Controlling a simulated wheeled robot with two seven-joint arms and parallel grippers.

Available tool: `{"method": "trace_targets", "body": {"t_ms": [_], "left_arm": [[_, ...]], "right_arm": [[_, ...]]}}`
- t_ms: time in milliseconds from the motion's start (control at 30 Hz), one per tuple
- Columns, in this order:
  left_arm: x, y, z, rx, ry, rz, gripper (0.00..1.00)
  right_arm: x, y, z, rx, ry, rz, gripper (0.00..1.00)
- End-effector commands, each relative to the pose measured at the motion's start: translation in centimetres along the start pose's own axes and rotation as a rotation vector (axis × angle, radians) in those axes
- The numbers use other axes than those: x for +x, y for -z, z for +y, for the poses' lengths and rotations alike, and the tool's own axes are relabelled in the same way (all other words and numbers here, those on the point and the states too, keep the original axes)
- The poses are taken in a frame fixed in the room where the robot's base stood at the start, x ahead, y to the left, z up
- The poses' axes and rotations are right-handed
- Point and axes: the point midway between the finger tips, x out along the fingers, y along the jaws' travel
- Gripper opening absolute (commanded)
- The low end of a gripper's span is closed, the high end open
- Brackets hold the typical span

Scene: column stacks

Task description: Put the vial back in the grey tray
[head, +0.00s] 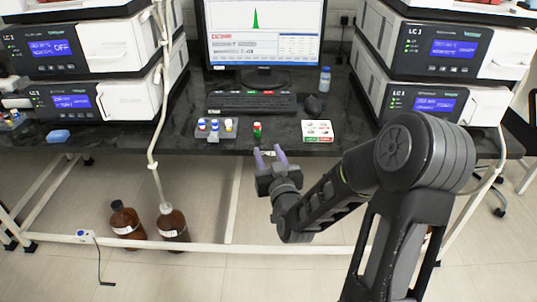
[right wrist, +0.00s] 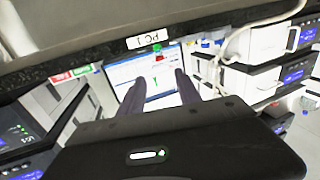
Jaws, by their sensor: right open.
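A small green vial with some red on it (head: 257,130) stands on the dark bench, just right of the grey tray (head: 214,137). The grey tray holds a few vials with blue and pale yellow caps (head: 214,124). My right gripper (head: 268,151) is open and empty, in front of the bench edge and a little below the vial in the picture. In the right wrist view, its two dark fingers (right wrist: 145,82) are spread apart; a small green and red thing, seemingly the vial (right wrist: 158,53), shows beyond them. My left gripper is not in view.
A white card with red and green marks (head: 317,131) lies right of the vial. A keyboard (head: 252,102), mouse (head: 313,104) and monitor (head: 264,32) stand behind. Instrument stacks (head: 437,56) flank the bench. The bench edge (right wrist: 100,62) looms close in the right wrist view.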

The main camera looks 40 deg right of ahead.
Motion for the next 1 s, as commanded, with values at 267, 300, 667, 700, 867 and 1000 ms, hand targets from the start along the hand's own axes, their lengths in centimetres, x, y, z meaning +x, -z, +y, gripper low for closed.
{"method": "trace_targets", "body": {"t_ms": [267, 300, 667, 700, 867, 1000], "left_arm": [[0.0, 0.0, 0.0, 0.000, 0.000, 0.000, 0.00], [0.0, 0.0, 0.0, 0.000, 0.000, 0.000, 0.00], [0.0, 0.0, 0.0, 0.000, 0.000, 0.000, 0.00], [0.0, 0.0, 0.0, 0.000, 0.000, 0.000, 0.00], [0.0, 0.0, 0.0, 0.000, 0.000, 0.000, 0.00], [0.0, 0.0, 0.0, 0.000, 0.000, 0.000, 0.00]], "right_arm": [[0.0, 0.0, 0.0, 0.000, 0.000, 0.000, 0.40], [0.0, 0.0, 0.0, 0.000, 0.000, 0.000, 0.40], [0.0, -0.2, -0.1, 0.002, 0.003, -0.006, 0.40], [0.0, -0.6, -0.4, 0.006, 0.008, -0.017, 0.40], [-0.6, -5.3, -3.5, 0.051, 0.073, -0.148, 0.40], [-3.5, -13.7, -9.2, 0.122, 0.186, -0.404, 0.40]]}}
